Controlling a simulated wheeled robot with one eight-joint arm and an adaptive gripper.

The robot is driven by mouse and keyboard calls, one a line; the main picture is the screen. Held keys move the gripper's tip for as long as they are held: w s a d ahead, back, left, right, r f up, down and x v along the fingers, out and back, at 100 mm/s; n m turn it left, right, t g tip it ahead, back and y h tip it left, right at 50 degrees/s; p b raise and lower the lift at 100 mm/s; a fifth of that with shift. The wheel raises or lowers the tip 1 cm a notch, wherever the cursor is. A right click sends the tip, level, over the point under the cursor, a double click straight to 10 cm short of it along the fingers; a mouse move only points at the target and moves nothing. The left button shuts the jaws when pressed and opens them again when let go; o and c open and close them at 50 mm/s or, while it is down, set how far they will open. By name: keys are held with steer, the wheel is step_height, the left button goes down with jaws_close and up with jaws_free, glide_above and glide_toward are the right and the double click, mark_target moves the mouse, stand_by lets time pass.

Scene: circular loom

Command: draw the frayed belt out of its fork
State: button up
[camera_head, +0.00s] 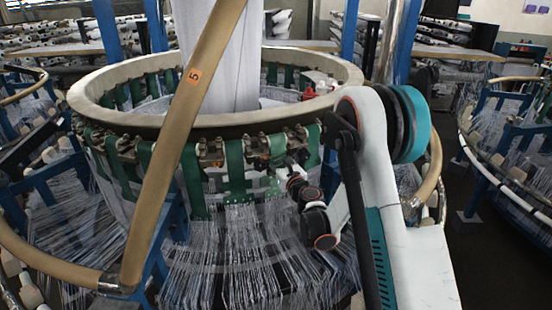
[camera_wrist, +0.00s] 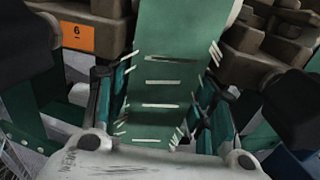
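The frayed belt (camera_wrist: 166,70) is a green strap with pale loose threads along its edges and several light slits across it. It runs down the middle of the wrist view. My gripper (camera_wrist: 156,82) has one dark-and-teal finger on each side of the belt, with visible gaps, so it looks open around it. The belt's top end runs out of the wrist view, and its fork cannot be made out clearly. In the head view my gripper (camera_head: 276,168) is small and partly hidden by my wrist, at the loom's front among green belts; fraying does not show there.
Brown blocks flank the belt at left (camera_wrist: 100,8) and right (camera_wrist: 262,48), close to my fingers. An orange label "6" (camera_wrist: 77,36) is at the left. The loom's pale ring (camera_head: 100,104) rises above, a tan hoop (camera_head: 165,150) crosses in front, and white threads (camera_head: 235,250) hang below.

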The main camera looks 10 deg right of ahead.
mark_target(278, 163)
jaws_close()
steer(key=shift+s+d+b, duration=0.15)
steer(key=shift+s+b, duration=0.15)
steer(key=shift+s, duration=0.4)
steer(key=shift+s+d+r+b, duration=0.15)
steer(key=shift+s+b, duration=0.1)
steer(key=shift+s, duration=0.6)
steer(key=shift+s+d+f+b, duration=0.1)
steer(key=shift+s+b, duration=0.1)
steer(key=shift+s, duration=0.6)
steer(key=shift+s+d+r+b, duration=0.15)
steer(key=shift+s+b, duration=0.1)
steer(key=shift+s, duration=0.6)
steer(key=shift+f, duration=0.1)
